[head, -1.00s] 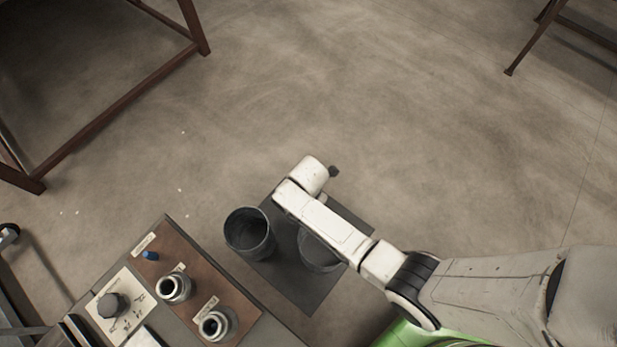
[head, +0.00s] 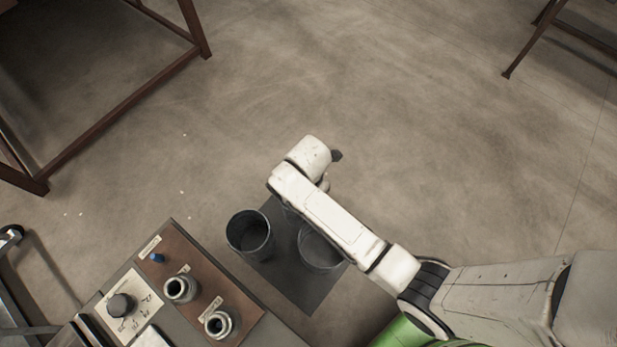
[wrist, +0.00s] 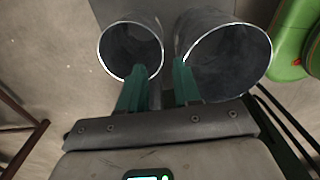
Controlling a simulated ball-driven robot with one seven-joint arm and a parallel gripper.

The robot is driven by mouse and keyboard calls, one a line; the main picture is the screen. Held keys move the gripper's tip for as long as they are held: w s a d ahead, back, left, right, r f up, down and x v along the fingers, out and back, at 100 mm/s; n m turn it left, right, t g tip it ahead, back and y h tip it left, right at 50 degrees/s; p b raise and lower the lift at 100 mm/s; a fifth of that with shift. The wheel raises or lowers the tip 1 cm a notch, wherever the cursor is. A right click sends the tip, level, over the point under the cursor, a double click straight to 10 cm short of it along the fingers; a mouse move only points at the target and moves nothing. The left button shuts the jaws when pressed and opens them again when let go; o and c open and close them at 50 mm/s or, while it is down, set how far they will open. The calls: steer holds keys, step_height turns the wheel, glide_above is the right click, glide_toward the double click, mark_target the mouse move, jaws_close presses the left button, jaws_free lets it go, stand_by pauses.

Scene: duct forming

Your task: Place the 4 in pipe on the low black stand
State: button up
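Two dark grey open pipes, a left pipe (head: 249,234) and a right pipe (head: 321,251), stand upright on a dark flat panel (head: 302,291). My arm partly covers the right one. The wrist view shows a narrower pipe (wrist: 130,50) at left and a wider pipe (wrist: 228,62) at right. I cannot tell which is the 4 in pipe. My gripper (wrist: 160,68) is open, its green fingers apart. They overlap the near rims in the picture, around the gap between the pipes; contact is unclear. My arm hides the gripper in the head view. I cannot surely identify the low black stand.
A bench (head: 172,225) at lower left holds two small metal fittings (head: 180,288) (head: 218,323), a blue piece (head: 157,258) and a dark knob (head: 121,304). A brown frame (head: 120,108) stands at upper left, another (head: 521,50) at upper right. The floor between is clear.

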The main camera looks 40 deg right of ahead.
steer(key=shift+r, duration=0.4)
steer(key=s+d+r+m, duration=0.3)
steer(key=s+r+m, duration=0.3)
steer(key=s+m, duration=0.2)
steer(key=s+d+r+m+t, duration=0.1)
steer(key=s+d+r+m, duration=0.2)
steer(key=s+r+m, duration=0.2)
steer(key=s+m, duration=0.3)
steer(key=m, duration=0.4)
steer(key=shift+s+r+m, duration=0.2)
steer(key=shift+r+m, duration=0.1)
steer(key=shift+r, duration=0.05)
